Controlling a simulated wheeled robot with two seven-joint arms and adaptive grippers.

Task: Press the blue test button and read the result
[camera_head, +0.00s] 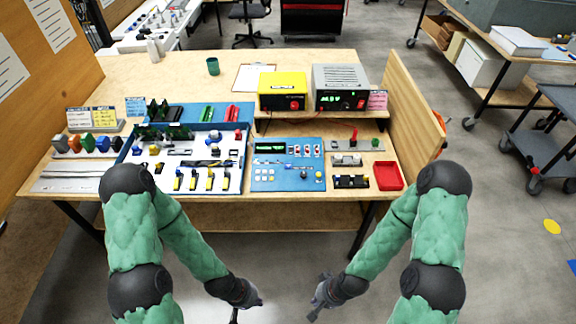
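A blue test panel (262,184) lies near the front middle of the wooden table. It has a small display (270,147) with green characters too small to read, several red-and-white switches, pale keys and round knobs. A blue test button cannot be clearly told apart among its small controls. My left gripper (236,314) and my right gripper (316,313) hang low in front of the table edge, well apart from the panel. Their fingers are small and dark, and I cannot tell whether they are open.
A parts tray (133,185) is left of the panel; a red bin (388,176) is right. A yellow box (283,89) and a grey instrument (341,78) with a green readout stand on a shelf behind it. A wooden side board (408,100) bounds the table's right.

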